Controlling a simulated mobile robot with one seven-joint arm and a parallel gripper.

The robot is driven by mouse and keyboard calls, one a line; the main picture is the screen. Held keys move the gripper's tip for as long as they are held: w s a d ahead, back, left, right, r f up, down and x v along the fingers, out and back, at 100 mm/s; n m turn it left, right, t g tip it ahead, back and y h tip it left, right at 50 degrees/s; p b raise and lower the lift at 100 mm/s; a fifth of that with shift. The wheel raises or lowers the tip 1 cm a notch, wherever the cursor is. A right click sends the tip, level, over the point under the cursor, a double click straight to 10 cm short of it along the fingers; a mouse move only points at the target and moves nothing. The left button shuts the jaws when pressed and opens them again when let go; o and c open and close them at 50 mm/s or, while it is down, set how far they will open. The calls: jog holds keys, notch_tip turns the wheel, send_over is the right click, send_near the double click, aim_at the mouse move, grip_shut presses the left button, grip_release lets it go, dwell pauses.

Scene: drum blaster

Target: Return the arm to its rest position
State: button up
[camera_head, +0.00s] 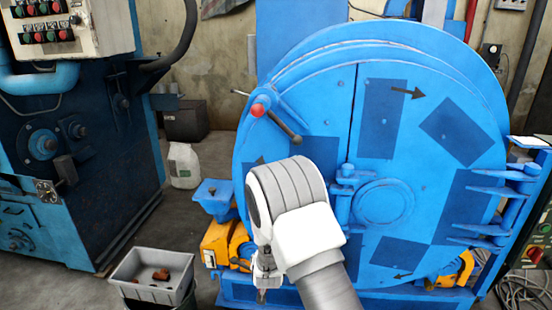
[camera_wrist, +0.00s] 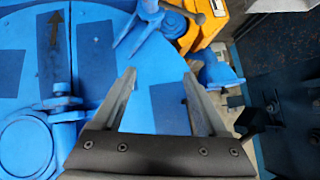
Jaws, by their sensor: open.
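My gripper (camera_wrist: 160,100) shows in the wrist view with its two fingers spread apart and nothing between them. Beyond the fingers lies the blue round drum door (camera_wrist: 85,60). In the head view my white and grey arm reaches up in front of the lower left part of the blue drum door (camera_head: 430,180). My gripper (camera_head: 262,292) points down at the left of the arm and is small and partly hidden there. The door's lever handle with a red knob (camera_head: 258,110) is above and left of my arm.
A grey bin (camera_head: 150,275) with reddish-brown pieces stands on the floor at lower left. A blue machine with a button panel (camera_head: 45,36) fills the left side. A white jug (camera_head: 184,165) stands behind. Yellow parts (camera_head: 216,243) sit close beside my gripper. Some floor is free between the machines.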

jog(key=s+d+r+g, duration=0.1)
jog(key=s+d+r, duration=0.25)
jog(key=r, duration=0.45)
jog(key=s+d+r+n+g+y, duration=0.15)
jog(key=s+r, duration=0.25)
jog(key=r, duration=0.4)
jog(key=s+d+r+h, duration=0.1)
jog(key=s+d+r, duration=0.25)
jog(key=r, duration=0.45)
jog(key=s+d+r+g, duration=0.1)
jog(key=s+d+r, duration=0.2)
jog(key=s, duration=0.5)
jog(key=s+d+r+n, duration=0.1)
jog(key=s+d+r, duration=0.15)
jog(key=s, duration=0.55)
jog(key=s+d+r+g, duration=0.1)
jog(key=s+d+r, duration=0.2)
jog(key=s, duration=0.5)
notch_tip(320, 180, up, 12)
jog(key=s+h+p, duration=0.1)
jog(key=p, duration=1.1)
jog(key=shift+f, duration=0.2)
